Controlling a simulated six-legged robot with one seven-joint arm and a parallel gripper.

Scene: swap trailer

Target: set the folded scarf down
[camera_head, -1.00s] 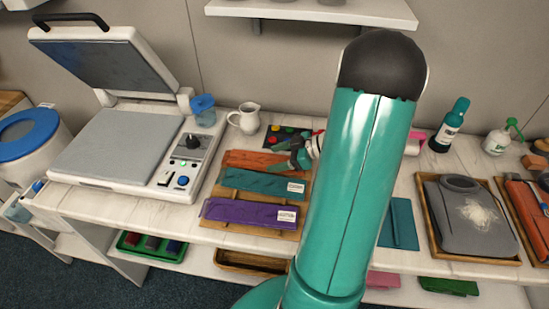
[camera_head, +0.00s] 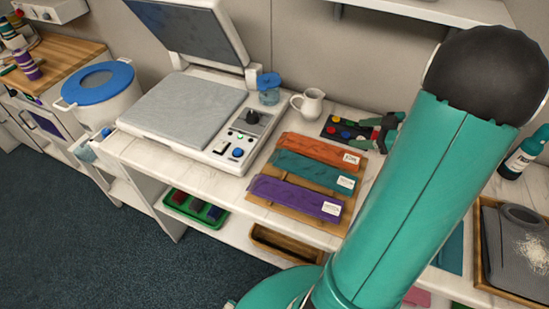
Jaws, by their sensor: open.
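Three folded scarves lie flat, side by side, on a wooden board (camera_head: 297,210) on the counter. The orange scarf (camera_head: 315,149) is at the back, the teal scarf (camera_head: 305,168) in the middle and the purple scarf (camera_head: 290,195) in front. Each has a white label at its right end. My gripper (camera_head: 370,132) is open and empty, to the right of the orange scarf and apart from it, by a dark tray of coloured pieces (camera_head: 340,131). My teal arm hides part of the counter on the right.
A heat press (camera_head: 185,108) with its lid raised stands left of the scarves. A blue-lidded pot (camera_head: 100,92) is at left. A bottle (camera_head: 524,152) and a tray with grey cloth (camera_head: 490,252) are at right.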

